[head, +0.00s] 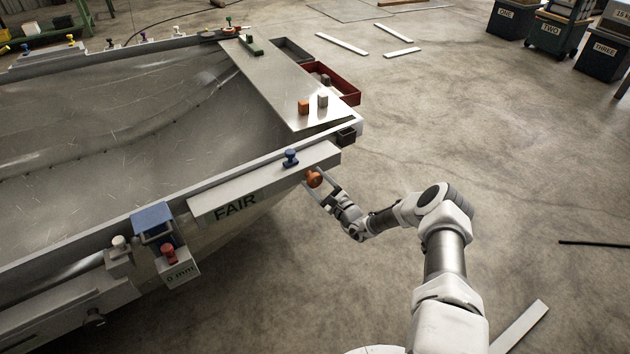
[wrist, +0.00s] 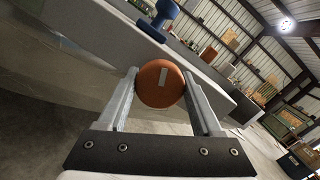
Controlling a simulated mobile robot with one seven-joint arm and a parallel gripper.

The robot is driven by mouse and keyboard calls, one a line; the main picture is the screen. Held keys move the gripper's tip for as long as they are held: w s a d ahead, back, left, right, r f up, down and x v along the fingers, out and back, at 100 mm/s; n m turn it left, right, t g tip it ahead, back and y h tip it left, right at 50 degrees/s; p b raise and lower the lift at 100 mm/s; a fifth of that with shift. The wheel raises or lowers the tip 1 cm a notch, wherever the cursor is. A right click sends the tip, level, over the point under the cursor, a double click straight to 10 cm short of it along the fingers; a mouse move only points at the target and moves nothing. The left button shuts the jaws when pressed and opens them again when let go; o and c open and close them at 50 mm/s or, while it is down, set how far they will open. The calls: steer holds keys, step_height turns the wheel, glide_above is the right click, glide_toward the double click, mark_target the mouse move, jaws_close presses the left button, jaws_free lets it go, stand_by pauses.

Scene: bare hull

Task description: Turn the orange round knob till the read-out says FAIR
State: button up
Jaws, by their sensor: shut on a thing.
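The orange round knob (head: 314,179) sits on the side of a pale rail box on the hull's near edge. In the wrist view the knob (wrist: 160,83) has a light bar mark on its face, tilted slightly from upright. My gripper (head: 313,182) is shut on the knob, with one finger on each side of it; in the wrist view the fingers (wrist: 160,88) flank it left and right. The read-out (head: 235,207) on the side of the same box says FAIR in dark letters.
A blue knob (head: 290,157) stands on top of the box, close above my gripper. A blue-topped unit (head: 152,220) with a red knob (head: 169,253) and a "0 mm" label is at the left. The floor right of the hull is mostly clear.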

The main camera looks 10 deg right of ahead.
steer(key=o, duration=1.3)
steer(key=shift+o, duration=0.2)
steer(key=p+v, duration=0.3)
steer(key=v, duration=1.4)
steer(key=shift+s+p, duration=0.2)
steer(key=shift+p, duration=0.15)
steer(key=shift+d, duration=0.15)
